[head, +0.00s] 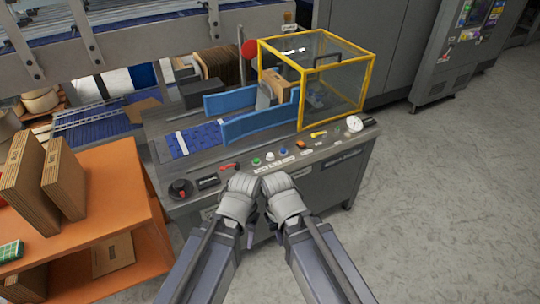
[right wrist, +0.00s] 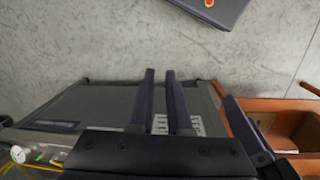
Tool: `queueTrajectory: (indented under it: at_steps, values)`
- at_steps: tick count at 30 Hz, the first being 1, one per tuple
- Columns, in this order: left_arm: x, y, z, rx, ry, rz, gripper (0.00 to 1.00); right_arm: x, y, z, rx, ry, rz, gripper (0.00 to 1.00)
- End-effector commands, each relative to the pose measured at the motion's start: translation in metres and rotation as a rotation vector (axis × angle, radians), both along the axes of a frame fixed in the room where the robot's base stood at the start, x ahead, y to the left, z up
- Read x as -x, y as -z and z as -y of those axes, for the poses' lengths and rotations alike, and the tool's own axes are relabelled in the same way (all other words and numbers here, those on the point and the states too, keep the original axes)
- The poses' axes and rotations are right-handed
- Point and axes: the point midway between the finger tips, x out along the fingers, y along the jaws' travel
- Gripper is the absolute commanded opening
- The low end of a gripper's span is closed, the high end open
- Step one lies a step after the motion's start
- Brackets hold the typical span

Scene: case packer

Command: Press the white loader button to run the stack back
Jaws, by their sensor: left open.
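The white loader button (head: 270,157) is a small round button on the sloped control panel (head: 328,150), between a green button (head: 256,162) and a blue button (head: 283,152). The fingertips are hard to make out in the head view. In the right wrist view, the right gripper's two dark fingers (right wrist: 162,100) stand apart with nothing between them. The white button does not show there.
A red lever (head: 229,167), a black knob (head: 180,189), an orange switch (head: 300,145), a yellow lever (head: 319,134) and a gauge (head: 354,123) share the panel. Blue guides (head: 260,120) and a yellow-framed guard (head: 318,75) stand behind. An orange shelf (head: 110,205) is left; right floor is clear.

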Motion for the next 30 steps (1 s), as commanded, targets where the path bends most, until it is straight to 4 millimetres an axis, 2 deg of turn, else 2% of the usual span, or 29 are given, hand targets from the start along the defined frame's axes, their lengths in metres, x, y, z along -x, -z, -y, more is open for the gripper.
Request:
queueTrajectory:
  at_steps: [1,4,30]
  values:
    - [0.0,0.0,0.0,0.0,0.0,0.0,0.5,0.0,0.0,0.0,0.0,0.0,0.0,0.1]
    - [0.0,0.0,0.0,0.0,0.0,0.0,0.5,0.0,0.0,0.0,0.0,0.0,0.0,0.0]
    - [0.0,0.0,0.0,0.0,0.0,0.0,0.5,0.0,0.0,0.0,0.0,0.0,0.0,0.0]
